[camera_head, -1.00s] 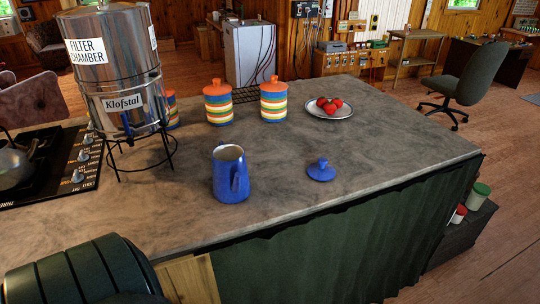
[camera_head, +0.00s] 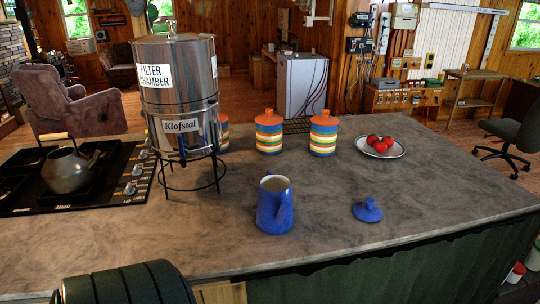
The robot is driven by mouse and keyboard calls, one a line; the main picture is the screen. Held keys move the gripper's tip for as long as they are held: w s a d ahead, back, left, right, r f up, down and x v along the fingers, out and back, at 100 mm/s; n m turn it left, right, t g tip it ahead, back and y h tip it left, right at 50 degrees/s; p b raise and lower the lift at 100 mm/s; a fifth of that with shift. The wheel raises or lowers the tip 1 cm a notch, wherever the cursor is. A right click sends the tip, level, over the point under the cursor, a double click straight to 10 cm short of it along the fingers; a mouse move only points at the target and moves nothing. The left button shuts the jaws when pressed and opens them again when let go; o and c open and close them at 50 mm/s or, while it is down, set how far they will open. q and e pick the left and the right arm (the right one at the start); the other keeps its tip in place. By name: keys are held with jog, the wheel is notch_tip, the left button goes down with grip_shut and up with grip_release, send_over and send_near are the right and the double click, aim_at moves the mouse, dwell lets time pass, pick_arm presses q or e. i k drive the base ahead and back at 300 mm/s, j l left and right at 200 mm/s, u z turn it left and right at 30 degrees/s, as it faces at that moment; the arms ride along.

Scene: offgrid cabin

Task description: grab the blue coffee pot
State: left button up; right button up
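The blue coffee pot (camera_head: 275,209) stands upright on the grey counter (camera_head: 330,232), near its front edge. Its top is open and the inside looks pale. Its blue lid (camera_head: 367,210) lies apart on the counter to the right of the pot. Neither of my grippers shows in the head view, so I cannot see whether they are open or shut.
A steel water filter (camera_head: 178,95) on a wire stand is left of the pot. Striped canisters (camera_head: 268,133) with orange lids stand behind it. A plate of red fruit (camera_head: 380,147) is at the back right. A stove with a kettle (camera_head: 68,170) is far left.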

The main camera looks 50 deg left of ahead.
aim_at(274, 213)
jog(key=u, duration=1.7)
jog(key=i, duration=0.95)
jog(key=u, duration=1.55)
jog(key=k+l+u, duration=0.1)
jog(key=k+l, duration=0.95)
jog(key=l, duration=0.05)
